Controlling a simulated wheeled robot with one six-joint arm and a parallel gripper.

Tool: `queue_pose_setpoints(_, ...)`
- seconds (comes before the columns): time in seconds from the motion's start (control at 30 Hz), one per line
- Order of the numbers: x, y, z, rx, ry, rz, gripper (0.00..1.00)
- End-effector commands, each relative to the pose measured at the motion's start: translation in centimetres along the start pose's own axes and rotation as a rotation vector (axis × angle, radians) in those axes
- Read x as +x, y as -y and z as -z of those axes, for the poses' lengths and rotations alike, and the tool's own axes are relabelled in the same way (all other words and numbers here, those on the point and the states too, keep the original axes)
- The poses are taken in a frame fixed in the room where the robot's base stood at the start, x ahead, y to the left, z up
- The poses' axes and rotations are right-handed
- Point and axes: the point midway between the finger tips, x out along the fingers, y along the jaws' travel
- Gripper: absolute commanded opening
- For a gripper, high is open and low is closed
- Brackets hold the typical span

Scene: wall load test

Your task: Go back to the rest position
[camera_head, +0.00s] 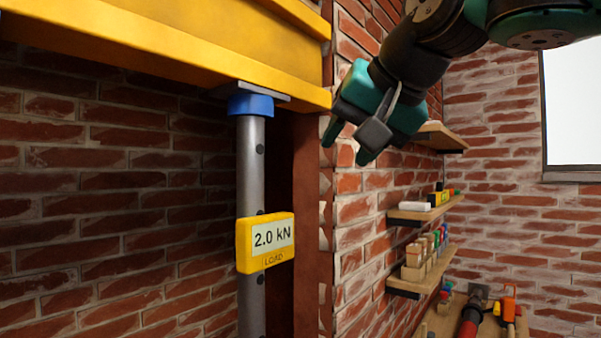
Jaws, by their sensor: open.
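My gripper (347,141) is at the upper middle right of the head view, at the end of my dark and teal arm. Its two teal fingers point down and left, are apart, and hold nothing. It is in front of the brick wall corner, to the right of the steel prop (250,175). The prop stands upright, with a blue cap (251,105) under the yellow beam (180,45). A yellow load display (265,243) on the prop reads "2.0 kN". The prop's lower end is out of view.
Wooden shelves (405,216) with small items line the brick wall on the right. Below them, a bench (440,322) bears tools, including one with a red handle (468,328). A window (573,110) is at the far right. The yellow beam's end lies left of my gripper.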

Motion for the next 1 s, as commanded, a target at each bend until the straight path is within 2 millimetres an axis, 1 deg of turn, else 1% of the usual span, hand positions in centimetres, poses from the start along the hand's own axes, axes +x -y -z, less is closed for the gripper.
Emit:
queue_pose_setpoints(0.03,2.2,-2.9,-3.4,-0.063,0.065,-0.035,0.45)
queue_pose_setpoints(0.07,3.1,-4.2,-5.1,-0.104,0.106,-0.048,0.45)
queue_pose_setpoints(0.1,4.2,-6.0,-7.6,-0.156,0.163,-0.061,0.45)
queue_pose_setpoints(0.17,5.5,-8.6,-11.4,-0.227,0.248,-0.072,0.45)
queue_pose_setpoints(0.2,6.3,-10.4,-14.1,-0.268,0.308,-0.075,0.45)
queue_pose_setpoints(0.27,7.0,-12.9,-18.2,-0.325,0.398,-0.069,0.45)
queue_pose_setpoints(0.3,7.3,-14.4,-20.9,-0.358,0.456,-0.06,0.45)
queue_pose_setpoints(0.37,7.5,-16.5,-24.9,-0.4,0.539,-0.037,0.45)
queue_pose_setpoints(0.4,7.4,-17.6,-27.4,-0.421,0.59,-0.019,0.45)
queue_pose_setpoints(0.5,6.9,-19.7,-32.6,-0.46,0.694,0.033,0.45)
queue_pose_setpoints(0.6,6.2,-20.9,-36.1,-0.48,0.761,0.077,0.45)
queue_pose_setpoints(0.7,5.7,-21.5,-37.8,-0.488,0.795,0.103,0.45)
queue_pose_setpoints(0.8,5.5,-21.6,-38.3,-0.491,0.805,0.112,0.45)
queue_pose_setpoints(1.0,5.5,-21.6,-38.2,-0.491,0.805,0.111,0.45)
